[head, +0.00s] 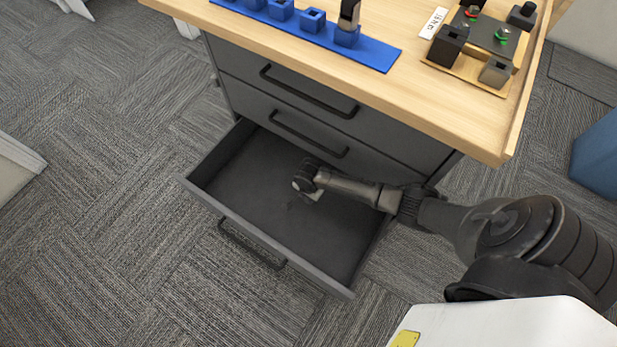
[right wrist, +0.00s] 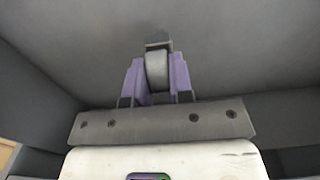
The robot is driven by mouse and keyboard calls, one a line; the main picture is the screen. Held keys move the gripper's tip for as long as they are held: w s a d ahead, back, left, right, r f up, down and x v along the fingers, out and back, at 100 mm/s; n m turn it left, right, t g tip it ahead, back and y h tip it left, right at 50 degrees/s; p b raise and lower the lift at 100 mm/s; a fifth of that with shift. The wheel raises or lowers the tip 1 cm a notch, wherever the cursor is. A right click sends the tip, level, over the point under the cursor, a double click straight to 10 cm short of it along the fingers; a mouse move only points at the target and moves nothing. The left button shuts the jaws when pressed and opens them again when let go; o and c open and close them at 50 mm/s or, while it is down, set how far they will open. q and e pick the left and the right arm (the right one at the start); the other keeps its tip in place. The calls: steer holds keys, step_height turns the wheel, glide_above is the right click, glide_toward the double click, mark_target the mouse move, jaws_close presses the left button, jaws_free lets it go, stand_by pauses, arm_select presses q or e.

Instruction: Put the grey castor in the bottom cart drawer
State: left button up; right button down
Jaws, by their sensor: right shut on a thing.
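The grey castor (head: 304,180) is between the fingers of my right gripper (head: 312,184), over the open bottom drawer (head: 245,185). The right wrist view shows the castor's wheel (right wrist: 157,72) and dark top between the two purple fingers of the right gripper (right wrist: 157,85), which is shut on it. The drawer is pulled out and its visible floor is bare. I cannot tell whether the castor touches the floor. My right arm reaches in from the right, over the drawer's right side. My left gripper is not in view.
Two closed drawers (head: 300,115) sit above the open one, under the wooden top (head: 440,90). On top are a blue strip (head: 377,55) with several blue holders and a dark board (head: 490,40) with blocks. Carpet (head: 110,220) lies clear at left.

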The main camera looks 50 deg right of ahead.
step_height(320, 180, down, 3)
steer(key=shift+r+b, duration=0.1)
steer(key=shift+b, duration=0.7)
steer(key=c, duration=1.4)
jaws_free()
steer(key=o, duration=0.4)
